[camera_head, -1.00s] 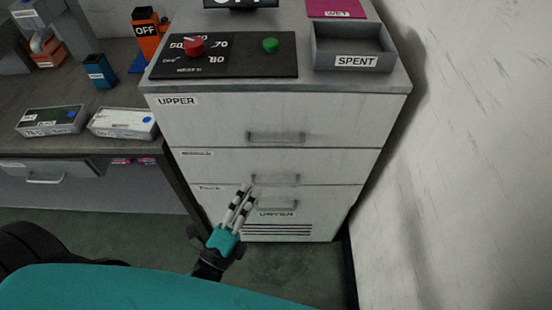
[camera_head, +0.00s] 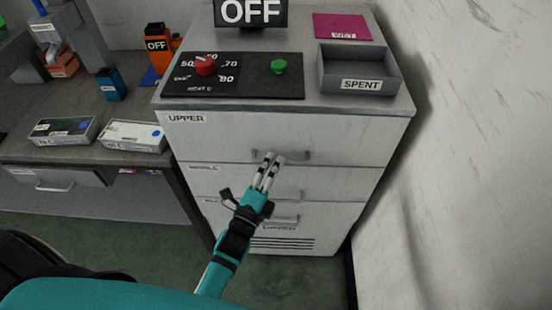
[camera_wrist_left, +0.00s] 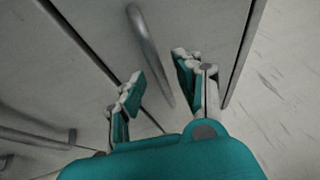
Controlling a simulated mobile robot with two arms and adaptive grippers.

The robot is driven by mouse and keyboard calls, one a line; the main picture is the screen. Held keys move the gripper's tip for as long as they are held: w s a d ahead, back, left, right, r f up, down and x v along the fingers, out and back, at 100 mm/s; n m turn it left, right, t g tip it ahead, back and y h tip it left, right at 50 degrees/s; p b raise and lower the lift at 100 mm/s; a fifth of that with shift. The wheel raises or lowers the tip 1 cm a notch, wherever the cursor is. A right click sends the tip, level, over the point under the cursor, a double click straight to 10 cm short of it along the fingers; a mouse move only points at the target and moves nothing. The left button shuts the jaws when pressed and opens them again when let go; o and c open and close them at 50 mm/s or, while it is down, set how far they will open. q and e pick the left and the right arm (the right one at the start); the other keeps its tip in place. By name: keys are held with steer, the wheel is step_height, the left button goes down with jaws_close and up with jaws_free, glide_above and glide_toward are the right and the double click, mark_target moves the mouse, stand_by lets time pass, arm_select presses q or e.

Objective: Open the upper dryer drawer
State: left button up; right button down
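The dryer is a grey cabinet with stacked drawers. Its upper drawer (camera_head: 225,135), labelled UPPER, is shut, with a horizontal bar handle (camera_head: 298,157). My left gripper (camera_head: 268,160) is at the left end of this handle in the head view and partly covers it. In the left wrist view the left gripper (camera_wrist_left: 158,78) has its fingers apart, with the bar handle (camera_wrist_left: 150,50) running between and just beyond them. The fingers do not visibly clamp it; contact cannot be told. My right gripper is not in view.
The dryer top holds a red knob (camera_head: 205,65), a green button (camera_head: 279,66), an OFF display (camera_head: 250,13), a SPENT tray (camera_head: 357,84) and a magenta WET mat (camera_head: 341,26). A wall (camera_head: 470,150) stands close on the right. A workbench (camera_head: 50,150) is on the left.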

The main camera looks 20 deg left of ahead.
arm_select(q)
steer(key=shift+x, duration=0.9)
steer(key=shift+c, duration=0.2)
jaws_close()
